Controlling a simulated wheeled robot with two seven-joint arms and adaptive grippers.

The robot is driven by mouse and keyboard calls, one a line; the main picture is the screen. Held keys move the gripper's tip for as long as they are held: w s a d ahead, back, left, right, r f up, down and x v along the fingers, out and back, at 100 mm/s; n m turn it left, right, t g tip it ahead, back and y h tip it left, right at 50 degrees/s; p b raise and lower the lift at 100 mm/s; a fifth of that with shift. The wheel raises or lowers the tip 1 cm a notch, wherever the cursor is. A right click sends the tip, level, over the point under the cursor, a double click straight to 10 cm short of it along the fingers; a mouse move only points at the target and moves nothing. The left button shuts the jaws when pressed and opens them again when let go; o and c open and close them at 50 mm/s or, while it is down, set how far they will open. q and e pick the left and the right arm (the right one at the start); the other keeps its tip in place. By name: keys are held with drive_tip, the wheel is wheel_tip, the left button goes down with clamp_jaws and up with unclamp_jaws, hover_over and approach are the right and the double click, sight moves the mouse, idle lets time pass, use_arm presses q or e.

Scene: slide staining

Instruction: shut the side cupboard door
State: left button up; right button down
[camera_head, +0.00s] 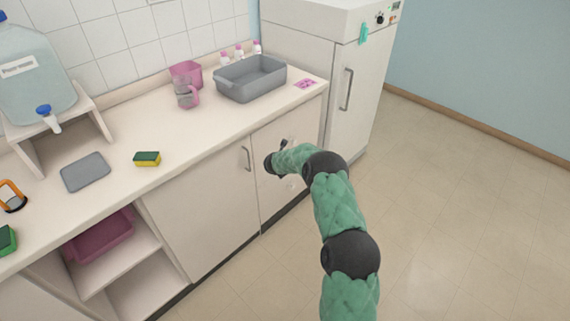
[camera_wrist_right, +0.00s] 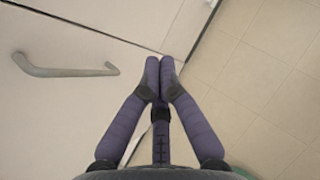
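The cupboard door (camera_head: 283,130) at the right end of the counter front, beside the tall white unit, looks flush or nearly so; I cannot tell if a small gap is left. Another door (camera_head: 200,220) with a grey handle (camera_head: 246,158) is left of it and looks shut. My right arm reaches to the right-end door. In the right wrist view my right gripper (camera_wrist_right: 160,68) has its fingers together and empty, close to a pale panel's edge; contact is unclear. A grey handle (camera_wrist_right: 65,70) is left of the fingers. My left gripper is not in view.
The tall white unit (camera_head: 340,95) stands right of the counter. Tiled floor (camera_head: 460,200) to the right is clear. The counter (camera_head: 215,125) holds a grey basin (camera_head: 250,90), a pink jug (camera_head: 187,95) and a sponge (camera_head: 147,159). Open shelves (camera_head: 125,265) are at the lower left.

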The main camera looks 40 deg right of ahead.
drive_tip(key=s+r+p, duration=0.1)
drive_tip(key=s+r, duration=0.4)
drive_tip(key=s, duration=0.1)
drive_tip(key=shift+d+r, duration=0.35)
drive_tip(key=shift+r, duration=0.05)
drive_tip(key=s+a+f+m+g+y, duration=0.15)
drive_tip(key=s+a+f+m, duration=0.3)
drive_tip(key=a, duration=0.45)
drive_tip(key=s+a+f+m+g+y, duration=0.1)
drive_tip(key=s+a+f+m+y, duration=0.25)
drive_tip(key=a+f, duration=0.4)
drive_tip(key=s+a+f+m+g+y, duration=0.25)
drive_tip(key=s+a+m, duration=0.25)
drive_tip(key=a, duration=0.5)
drive_tip(key=s+a+f+m+g, duration=0.1)
drive_tip(key=s+a+f+m, duration=0.1)
drive_tip(key=s+a+m, duration=0.5)
drive_tip(key=s+a+f+m+g, duration=0.1)
drive_tip(key=s+a+f+m, duration=0.1)
drive_tip(key=s+a+m, duration=0.5)
drive_tip(key=s+m, duration=0.5)
drive_tip(key=s, duration=0.5)
drive_tip(key=shift+s+a+m+g+y, duration=0.25)
drive_tip(key=shift+a+m+g+y, duration=0.05)
drive_tip(key=shift+a+y, duration=0.05)
